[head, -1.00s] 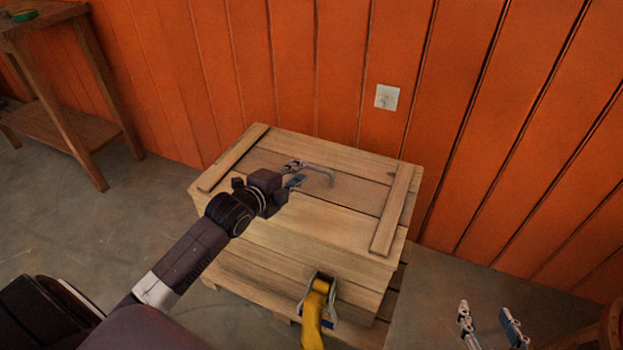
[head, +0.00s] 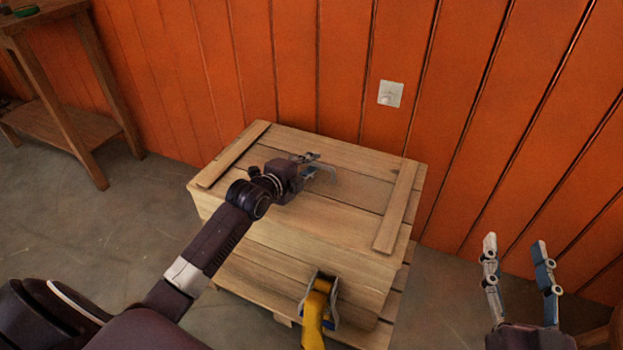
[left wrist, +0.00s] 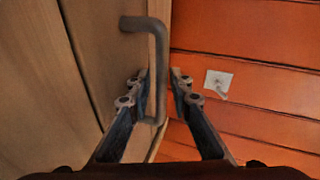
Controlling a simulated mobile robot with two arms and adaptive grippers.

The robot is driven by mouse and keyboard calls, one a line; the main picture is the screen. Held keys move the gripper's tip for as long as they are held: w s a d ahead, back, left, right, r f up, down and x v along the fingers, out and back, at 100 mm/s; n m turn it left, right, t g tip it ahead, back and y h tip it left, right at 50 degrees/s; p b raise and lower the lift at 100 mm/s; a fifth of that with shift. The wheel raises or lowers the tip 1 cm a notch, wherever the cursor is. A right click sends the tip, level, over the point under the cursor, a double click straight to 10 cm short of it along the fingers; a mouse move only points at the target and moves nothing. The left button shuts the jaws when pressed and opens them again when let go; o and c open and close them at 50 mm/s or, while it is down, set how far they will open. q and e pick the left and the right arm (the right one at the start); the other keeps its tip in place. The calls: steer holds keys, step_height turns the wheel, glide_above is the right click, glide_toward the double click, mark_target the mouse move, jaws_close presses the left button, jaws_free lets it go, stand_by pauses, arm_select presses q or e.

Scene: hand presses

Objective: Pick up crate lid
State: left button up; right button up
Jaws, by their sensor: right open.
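The crate lid (head: 340,215) is a flat wooden board with two cross battens, lying level on the wooden crate (head: 320,268). A grey metal handle (head: 325,169) stands on the lid and shows large in the left wrist view (left wrist: 157,60). My left gripper (head: 312,167) is over the lid at the handle. In the left wrist view my left gripper (left wrist: 158,80) is open, with a finger on each side of the handle bar; I cannot tell if they touch it. My right gripper (head: 516,245) is open and empty, right of the crate.
A yellow-handled clamp or latch (head: 317,305) shows at the crate's front. An orange plank wall with a white wall plate (head: 391,93) stands close behind. A wooden side table (head: 75,90) is at the far left. The floor (head: 100,230) left of the crate is clear.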

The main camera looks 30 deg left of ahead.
arm_select(q)
steer(key=shift+w, duration=0.1)
steer(key=shift+c, duration=0.5)
jaws_close()
steer(key=shift+w+r, duration=0.15)
steer(key=shift+r, duration=0.2)
